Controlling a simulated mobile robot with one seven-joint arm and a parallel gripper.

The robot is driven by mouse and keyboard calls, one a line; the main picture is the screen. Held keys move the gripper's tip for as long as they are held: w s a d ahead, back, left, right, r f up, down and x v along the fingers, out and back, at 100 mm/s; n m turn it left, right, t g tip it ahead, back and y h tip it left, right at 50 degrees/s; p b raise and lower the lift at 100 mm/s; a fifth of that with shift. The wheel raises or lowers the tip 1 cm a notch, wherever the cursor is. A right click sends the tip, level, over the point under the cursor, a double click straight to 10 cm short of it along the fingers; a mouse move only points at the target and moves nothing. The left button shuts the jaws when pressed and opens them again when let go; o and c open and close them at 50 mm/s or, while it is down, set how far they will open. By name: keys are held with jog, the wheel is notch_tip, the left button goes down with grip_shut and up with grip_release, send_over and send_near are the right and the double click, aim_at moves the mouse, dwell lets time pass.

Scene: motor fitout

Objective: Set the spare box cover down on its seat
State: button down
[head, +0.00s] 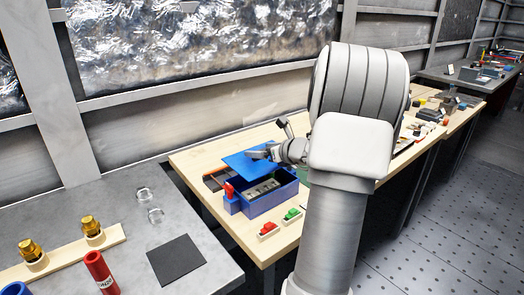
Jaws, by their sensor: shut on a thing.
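The spare box cover, a flat blue plate (240,162), is held tilted above the back left part of an open blue box (268,207). My gripper (263,153) is shut on the cover near its right side. The box stands on the wooden bench, and grey parts (263,188) show inside it. The cover hides part of the box's back rim. I cannot tell whether the cover touches the box. A red knob-like part (229,190) stands at the box's left side.
A red part (267,229) and a green part (292,214) lie in front of the box on the wooden bench (245,240). A grey table (110,210) at left holds a black mat (176,260), brass fittings and a red cylinder (100,270). My arm hides the bench's middle.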

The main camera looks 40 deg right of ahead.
jog(key=shift+f+b, duration=2.6)
jog(key=shift+f, duration=0.25)
jog(key=shift+f+b, duration=0.85)
jog(key=shift+b, duration=0.15)
grip_release()
jog(key=shift+s, duration=0.1)
jog(key=p+v, duration=0.3)
jog(key=v, duration=1.4)
jog(key=shift+s+a+r, duration=0.1)
jog(key=shift+a, duration=0.05)
